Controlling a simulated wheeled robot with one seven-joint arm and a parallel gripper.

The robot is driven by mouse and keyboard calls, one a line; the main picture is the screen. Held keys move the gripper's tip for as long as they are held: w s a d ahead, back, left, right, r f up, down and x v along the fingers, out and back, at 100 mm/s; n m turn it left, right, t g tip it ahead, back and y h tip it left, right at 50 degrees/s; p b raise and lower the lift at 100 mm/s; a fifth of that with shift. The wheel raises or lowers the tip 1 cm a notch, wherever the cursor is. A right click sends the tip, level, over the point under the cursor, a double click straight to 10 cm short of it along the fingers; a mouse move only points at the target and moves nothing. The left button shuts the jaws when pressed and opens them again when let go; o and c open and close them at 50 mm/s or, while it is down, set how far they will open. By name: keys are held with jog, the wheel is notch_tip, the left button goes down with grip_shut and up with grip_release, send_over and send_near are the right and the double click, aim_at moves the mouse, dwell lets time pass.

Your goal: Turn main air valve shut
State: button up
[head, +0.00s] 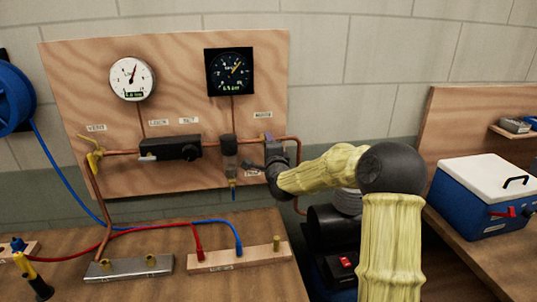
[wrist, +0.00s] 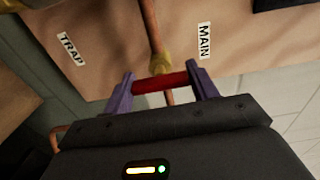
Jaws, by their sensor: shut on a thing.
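The main air valve shows in the wrist view as a red handle (wrist: 160,83) on a brass body (wrist: 160,62) in a copper pipe. My gripper (wrist: 161,85) has its two purple fingers shut on the ends of the red handle. The handle lies across the pipe in this view. A MAIN label (wrist: 204,40) is on the board to the right of it. In the head view my gripper (head: 270,140) is at the right edge of the wooden board, and it and my arm hide the valve.
The wooden board (head: 70,70) carries two round gauges (head: 131,78) (head: 230,72), a black regulator block (head: 170,148) and a filter bowl (head: 229,146). A TRAP label (wrist: 71,48) is near the grip. A blue cooler (head: 480,205) stands at right.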

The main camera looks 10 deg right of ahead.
jog(key=shift+r, duration=0.15)
jog(key=o, duration=1)
jog(key=shift+w, duration=0.1)
jog(key=s+b, duration=0.3)
jog(key=s, duration=1.4)
jog(key=shift+s, duration=0.3)
jog(key=shift+a+f, duration=0.1)
jog(key=shift+f, duration=0.1)
